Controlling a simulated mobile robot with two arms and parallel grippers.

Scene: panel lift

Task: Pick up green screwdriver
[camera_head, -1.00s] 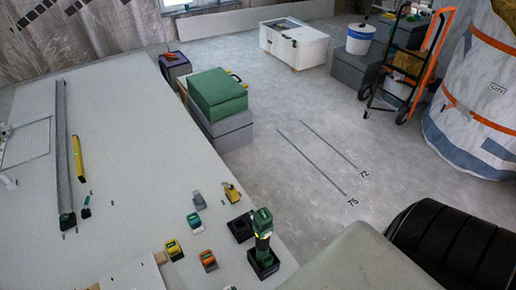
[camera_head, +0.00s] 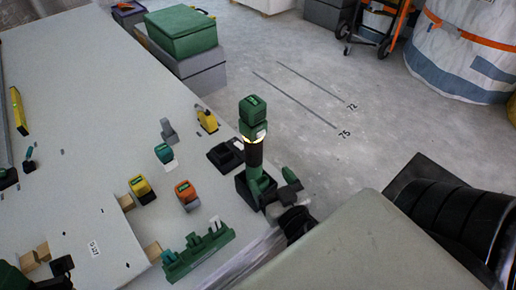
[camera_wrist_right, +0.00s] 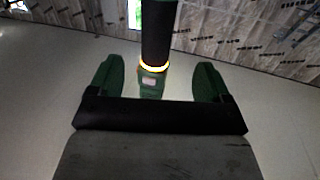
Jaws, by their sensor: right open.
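The green screwdriver (camera_head: 254,152) stands upright near the table's right edge, its foot in a dark holder. It has a green top, a black middle and a glowing yellow ring. My right gripper (camera_head: 289,184) is just right of its lower part, partly hidden by my own arm. In the right wrist view the open fingers (camera_wrist_right: 158,80) of that gripper lie left and right of the screwdriver (camera_wrist_right: 156,40), with gaps on both sides. I cannot tell whether the screwdriver is fully between them. Dark parts at the lower left corner may be my left gripper (camera_head: 38,274).
On the table (camera_head: 85,110) are a black holder (camera_head: 226,155), yellow (camera_head: 142,189) and orange (camera_head: 187,195) blocks, and a green rack (camera_head: 199,251). Green and grey boxes (camera_head: 185,35) stand beyond the table.

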